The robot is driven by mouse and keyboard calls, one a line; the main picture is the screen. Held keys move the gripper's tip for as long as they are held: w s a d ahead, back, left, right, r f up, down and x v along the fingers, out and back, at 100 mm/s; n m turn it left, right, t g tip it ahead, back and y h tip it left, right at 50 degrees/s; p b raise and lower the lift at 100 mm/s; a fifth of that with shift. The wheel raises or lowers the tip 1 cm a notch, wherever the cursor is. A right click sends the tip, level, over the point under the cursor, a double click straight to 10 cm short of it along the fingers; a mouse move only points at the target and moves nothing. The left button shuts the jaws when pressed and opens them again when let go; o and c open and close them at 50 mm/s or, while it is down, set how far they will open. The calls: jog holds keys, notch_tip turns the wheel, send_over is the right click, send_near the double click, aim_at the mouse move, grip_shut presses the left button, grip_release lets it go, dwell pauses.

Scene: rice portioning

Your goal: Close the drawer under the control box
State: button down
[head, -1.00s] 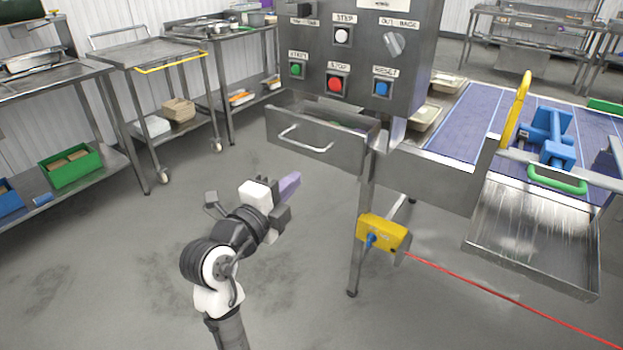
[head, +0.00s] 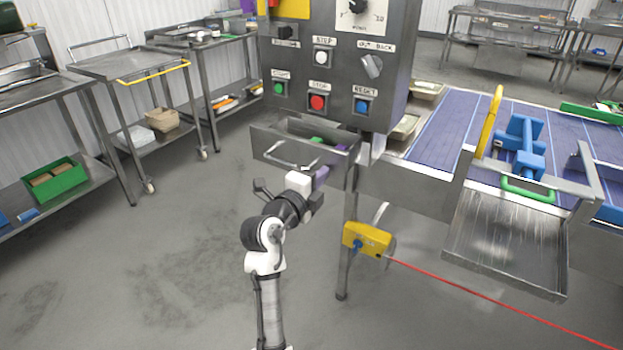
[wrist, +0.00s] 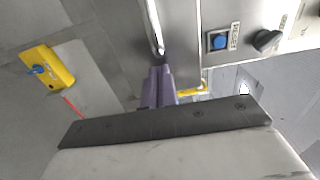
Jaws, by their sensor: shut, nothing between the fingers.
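The drawer (head: 300,155) under the grey control box (head: 338,75) stands pulled out, with green and purple items partly visible inside. Its bar handle (head: 288,158) is on the front panel. My gripper (head: 321,174) has purple fingers and is just in front of the drawer front, near its lower right part. In the wrist view the purple fingers (wrist: 158,85) are together and empty, pointing at the drawer's metal front beside the handle (wrist: 153,28). Whether the fingertips touch the front cannot be told.
A yellow box (head: 366,240) is on the stand's leg, with a red cord (head: 480,297) running right. The conveyor (head: 455,125) and a metal tray (head: 505,240) are on the right. A trolley (head: 135,60) stands left. The floor at front left is clear.

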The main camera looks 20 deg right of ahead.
jog(key=shift+w+d, duration=0.15)
jog(key=b+x, duration=0.7)
jog(key=x, duration=0.3)
jog(key=shift+w+d+f, duration=0.15)
jog(key=shift+f, duration=0.05)
jog(key=shift+w+d+r, duration=0.1)
jog(key=shift+w+d, duration=0.05)
jog(key=shift+d, duration=0.05)
jog(key=shift+r, duration=0.35)
